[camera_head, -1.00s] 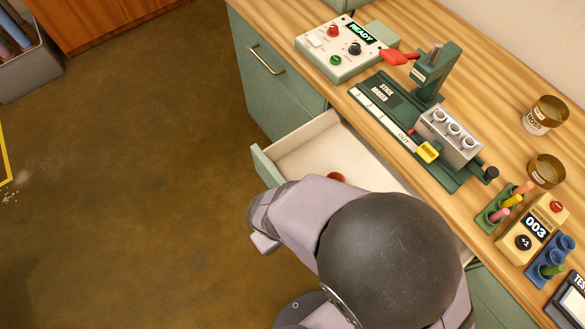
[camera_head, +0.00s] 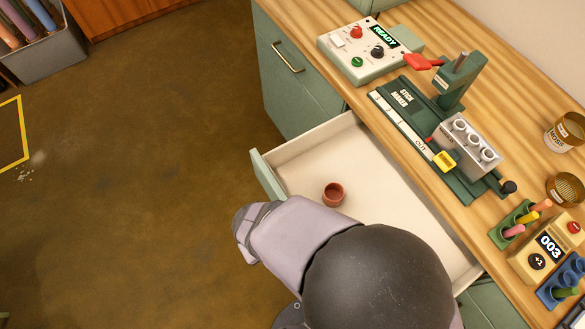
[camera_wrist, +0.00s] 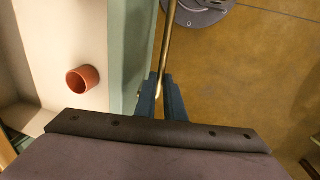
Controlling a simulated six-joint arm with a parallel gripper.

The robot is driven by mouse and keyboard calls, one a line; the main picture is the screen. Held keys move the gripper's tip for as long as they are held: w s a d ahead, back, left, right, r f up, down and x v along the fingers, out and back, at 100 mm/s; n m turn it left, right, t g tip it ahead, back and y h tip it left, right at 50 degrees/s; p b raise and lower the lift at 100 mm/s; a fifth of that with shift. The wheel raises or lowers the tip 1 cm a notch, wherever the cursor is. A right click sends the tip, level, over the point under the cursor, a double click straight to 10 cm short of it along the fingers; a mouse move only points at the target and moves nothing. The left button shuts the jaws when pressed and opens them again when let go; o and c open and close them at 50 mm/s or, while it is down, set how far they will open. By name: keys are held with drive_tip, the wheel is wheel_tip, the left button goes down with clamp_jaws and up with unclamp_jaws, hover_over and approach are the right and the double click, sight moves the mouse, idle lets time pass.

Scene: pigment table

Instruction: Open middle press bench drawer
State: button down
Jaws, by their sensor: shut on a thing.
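The middle press bench drawer (camera_head: 365,165) is pulled well out from under the wooden bench top. It has a pale interior and a green front (camera_head: 268,178). A small terracotta cup (camera_head: 333,194) stands inside it, and the cup also shows in the wrist view (camera_wrist: 83,79). In the wrist view my gripper (camera_wrist: 166,92) is shut on the brass bar handle (camera_wrist: 168,48) of the drawer front. In the head view my arm covers the gripper, the handle and the near part of the drawer.
The bench top holds a control box (camera_head: 357,55) reading READY, a stick maker press (camera_head: 440,130) and a counter (camera_head: 548,248). A grey bin (camera_head: 45,50) stands far left. The brown floor is mostly clear.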

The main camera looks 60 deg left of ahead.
drive_tip(key=c, duration=1.8)
unclamp_jaws()
drive_tip(key=shift+c, duration=0.2)
wheel_tip(320, 180, up, 7)
drive_tip(key=s, duration=0.1)
drive_tip(key=shift+s+r, duration=0.15)
